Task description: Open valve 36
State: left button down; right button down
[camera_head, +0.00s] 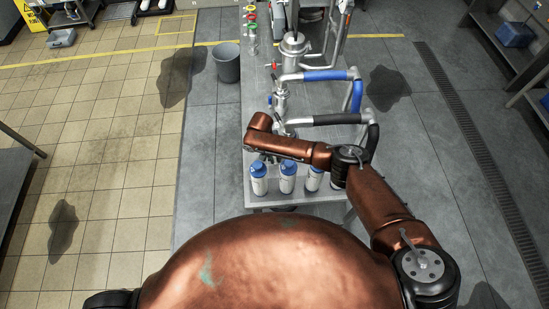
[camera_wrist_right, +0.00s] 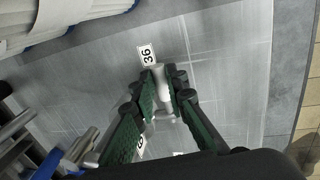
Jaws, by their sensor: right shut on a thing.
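The "36" label (camera_wrist_right: 147,55) lies on the grey metal tabletop in the right wrist view. Just beside it, a pale grey handle (camera_wrist_right: 163,78), which I take to be valve 36, stands between the fingertips of my right gripper (camera_wrist_right: 166,88). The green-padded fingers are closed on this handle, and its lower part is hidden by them. In the head view my right gripper (camera_head: 270,158) is mostly hidden under my copper arm, at the table's left side behind the bottles. The valve cannot be made out there. My left gripper is in neither view.
Bottles with blue caps (camera_head: 287,177) stand along the table's near edge, close to my arm. Pipes with blue (camera_head: 325,75) and black (camera_head: 338,119) sleeves rise over the table (camera_head: 262,95). A grey bin (camera_head: 227,62) stands left of it. The tiled floor at left is open.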

jog(key=shift+w, duration=0.1)
dwell(0.5)
jog(key=shift+w+b, duration=0.15)
jog(key=shift+b, duration=0.25)
jog(key=g+b, duration=0.1)
jog(key=b, duration=0.1)
jog(key=r+g+b, duration=0.1)
jog(key=b, duration=0.1)
jog(key=shift+w, duration=0.3)
jog(key=shift+r+g+b, duration=0.2)
jog(key=shift+g+b, duration=0.15)
jog(key=shift+g, duration=0.05)
jog(key=shift+r, duration=0.1)
jog(key=c, duration=1.9)
grip_release()
jog(key=shift+s, duration=0.1)
jog(key=shift+c, duration=0.2)
